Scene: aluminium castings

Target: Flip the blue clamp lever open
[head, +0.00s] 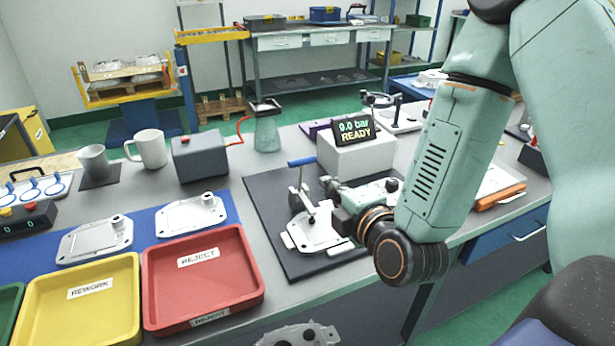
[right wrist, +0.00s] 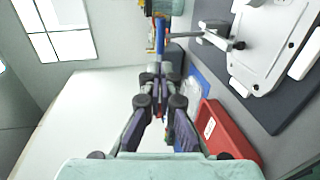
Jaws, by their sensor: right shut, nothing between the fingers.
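The blue clamp lever (head: 302,161) is a short blue bar on top of an upright metal clamp on the fixture, lying roughly level. It also shows in the right wrist view (right wrist: 160,42), just beyond my fingertips. A light aluminium casting (head: 318,236) lies in the fixture under the clamp; its plate (right wrist: 270,45) shows at the upper right of the wrist view. My left gripper is not in view.
The fixture stands on a dark mat (head: 268,200). A white box with a READY display (head: 355,129) stands behind it. A red reject tray (head: 205,290) and a yellow rework tray (head: 80,320) are to the left. A grey box (head: 200,157) and mug (head: 150,148) stand further back.

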